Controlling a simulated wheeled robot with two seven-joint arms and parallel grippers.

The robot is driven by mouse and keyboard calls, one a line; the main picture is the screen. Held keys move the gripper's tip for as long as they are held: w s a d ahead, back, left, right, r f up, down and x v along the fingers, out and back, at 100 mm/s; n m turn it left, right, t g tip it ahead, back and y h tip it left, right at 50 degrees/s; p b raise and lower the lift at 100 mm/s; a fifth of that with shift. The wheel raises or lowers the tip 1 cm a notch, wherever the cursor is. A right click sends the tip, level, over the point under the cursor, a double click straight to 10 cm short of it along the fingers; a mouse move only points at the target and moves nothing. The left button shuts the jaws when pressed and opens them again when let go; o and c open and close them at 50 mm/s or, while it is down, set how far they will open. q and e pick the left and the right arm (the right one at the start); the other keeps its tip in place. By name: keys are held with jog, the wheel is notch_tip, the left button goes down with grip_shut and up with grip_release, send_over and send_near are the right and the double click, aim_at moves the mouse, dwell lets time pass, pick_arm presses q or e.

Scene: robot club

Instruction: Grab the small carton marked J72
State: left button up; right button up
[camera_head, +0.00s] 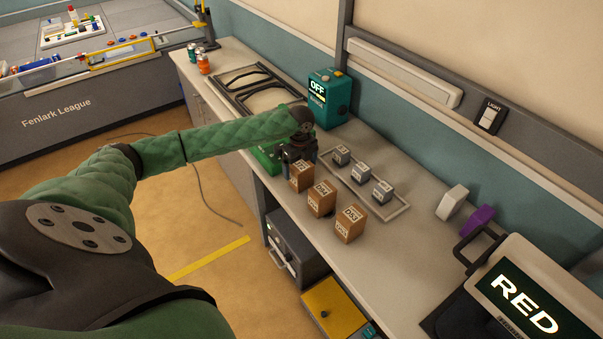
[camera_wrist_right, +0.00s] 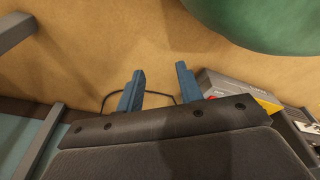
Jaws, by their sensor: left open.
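Three small brown cartons with pale labels stand in a row on the bench: a far one (camera_head: 301,177), a middle one (camera_head: 321,199) and a near one (camera_head: 350,223). The labels are too small for me to tell which reads J72. My left gripper (camera_head: 297,157) is open, just at the far carton's upper back side; its fingertips are partly hidden, and I cannot tell if it touches. My right gripper (camera_wrist_right: 158,88) shows two blue fingers apart with nothing between them, over the floor.
A shallow tray (camera_head: 404,211) with three grey labelled blocks (camera_head: 361,173) lies behind the cartons. A teal box reading OFF (camera_head: 328,98) stands beyond. A RED display (camera_head: 530,297), a white block (camera_head: 452,202) and a purple block (camera_head: 477,219) are at right. Bench around the near carton is clear.

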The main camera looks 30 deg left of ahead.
pick_arm(q)
jog(key=shift+d+f+p, duration=0.2)
jog(key=shift+f+p, duration=0.55)
jog(key=shift+f, duration=1)
pick_arm(e)
jog(key=s, duration=0.3)
jog(key=s+d+f, duration=0.1)
jog(key=s, duration=0.1)
pick_arm(q)
jog(key=shift+c, duration=0.4)
jog(key=c, duration=1.1)
pick_arm(e)
jog(key=shift+s, duration=0.1)
